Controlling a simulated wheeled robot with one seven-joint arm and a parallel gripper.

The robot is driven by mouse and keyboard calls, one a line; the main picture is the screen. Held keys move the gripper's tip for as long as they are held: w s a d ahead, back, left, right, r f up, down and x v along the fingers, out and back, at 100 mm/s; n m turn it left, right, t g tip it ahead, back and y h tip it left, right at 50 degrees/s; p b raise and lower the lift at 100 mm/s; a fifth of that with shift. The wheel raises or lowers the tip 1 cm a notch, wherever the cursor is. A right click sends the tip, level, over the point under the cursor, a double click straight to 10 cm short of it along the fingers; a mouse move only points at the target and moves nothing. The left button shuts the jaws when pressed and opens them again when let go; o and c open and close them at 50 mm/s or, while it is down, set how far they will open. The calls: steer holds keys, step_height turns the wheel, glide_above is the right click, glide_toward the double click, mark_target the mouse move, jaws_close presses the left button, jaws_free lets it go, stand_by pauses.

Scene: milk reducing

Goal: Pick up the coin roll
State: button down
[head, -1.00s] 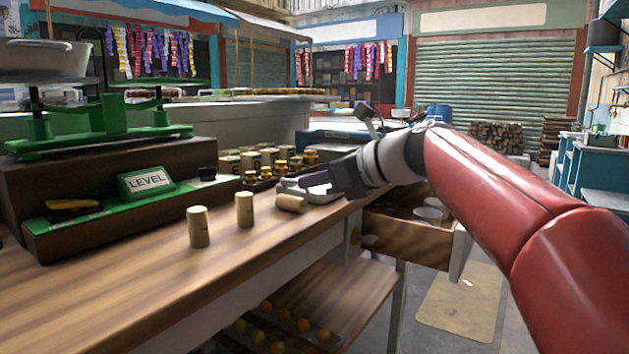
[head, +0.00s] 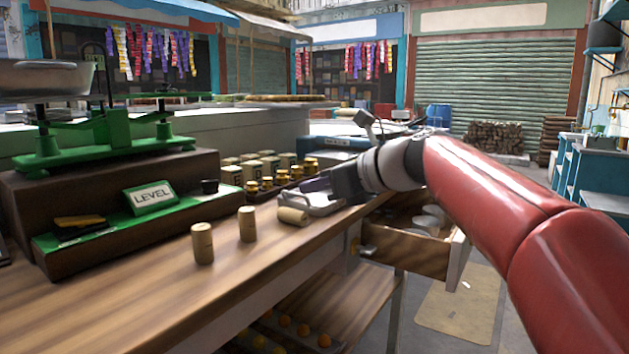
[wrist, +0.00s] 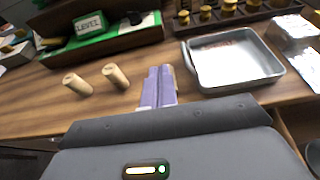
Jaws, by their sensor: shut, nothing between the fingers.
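Two tan coin rolls stand upright on the wooden counter, one nearer (head: 202,243) and one just behind it (head: 247,223). Both show in the wrist view at left (wrist: 77,84) and (wrist: 116,76). A third tan roll (head: 293,216) lies on its side at the front of a metal tray. My gripper (head: 314,184) is above the tray's area, to the right of the upright rolls. In the wrist view its lavender fingers (wrist: 158,84) are shut together and empty.
The metal tray (wrist: 190,61) looks empty. A green scale (head: 100,150) with a LEVEL sign (head: 151,197) stands at left, and brass weights (head: 282,177) sit behind the tray. An open drawer (head: 412,252) juts out below my arm. The counter's near part is bare.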

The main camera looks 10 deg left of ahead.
steer(key=s+d+b, duration=0.1)
steer(key=s+d, duration=0.3)
steer(key=d, duration=0.7)
steer(key=t+b, duration=0.1)
glide_toward(292, 216)
steer(key=shift+m, duration=0.4)
steer(key=w+a, duration=0.1)
steer(key=a, duration=0.1)
steer(key=w+a, duration=0.2)
steer(key=a, duration=0.1)
steer(key=w+a, duration=0.2)
steer(key=shift+w+a+r, duration=0.1)
steer(key=shift+a+r, duration=0.1)
steer(key=shift+r, duration=0.15)
steer(key=shift+f+b, duration=0.35)
steer(key=shift+f, duration=0.2)
steer(key=shift+d+f, duration=0.15)
steer(key=shift+f, duration=0.15)
